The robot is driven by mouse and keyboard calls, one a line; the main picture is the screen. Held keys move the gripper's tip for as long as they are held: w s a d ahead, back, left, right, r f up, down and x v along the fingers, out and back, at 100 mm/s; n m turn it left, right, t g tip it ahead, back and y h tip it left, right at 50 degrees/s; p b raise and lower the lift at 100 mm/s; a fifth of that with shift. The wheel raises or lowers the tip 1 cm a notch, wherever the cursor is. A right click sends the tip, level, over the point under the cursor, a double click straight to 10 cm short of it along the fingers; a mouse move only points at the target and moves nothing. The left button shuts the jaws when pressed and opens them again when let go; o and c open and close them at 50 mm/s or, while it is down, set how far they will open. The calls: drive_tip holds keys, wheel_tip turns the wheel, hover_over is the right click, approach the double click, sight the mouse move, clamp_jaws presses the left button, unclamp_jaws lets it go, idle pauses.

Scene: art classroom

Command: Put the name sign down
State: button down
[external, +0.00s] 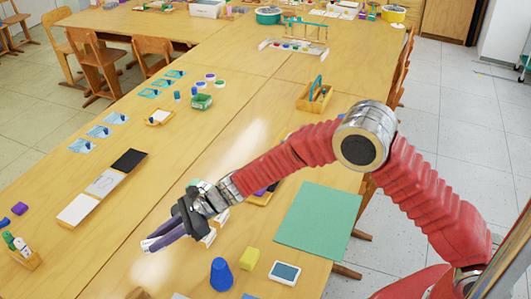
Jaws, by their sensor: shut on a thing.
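My gripper (152,243) reaches down to the left over the near part of the long wooden table (150,205). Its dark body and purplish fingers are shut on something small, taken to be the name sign. The held thing is mostly hidden by the fingers and too small to make out. Small white pieces (208,238) show just right of the gripper. I cannot tell whether they are part of the sign or lie on the table, or how high the gripper is above it.
A blue cup-like cone (221,274), a yellow block (249,258) and a white-framed device (285,272) stand to the right. A green mat (318,220) lies beyond. White and black panels (103,184) lie to the left. Bare table lies between them and the gripper.

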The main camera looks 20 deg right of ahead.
hover_over(168, 268)
drive_tip(key=shift+f, duration=3.1)
drive_tip(key=shift+f, duration=1.9)
drive_tip(key=shift+f, duration=0.1)
drive_tip(key=c, duration=1.6)
unclamp_jaws()
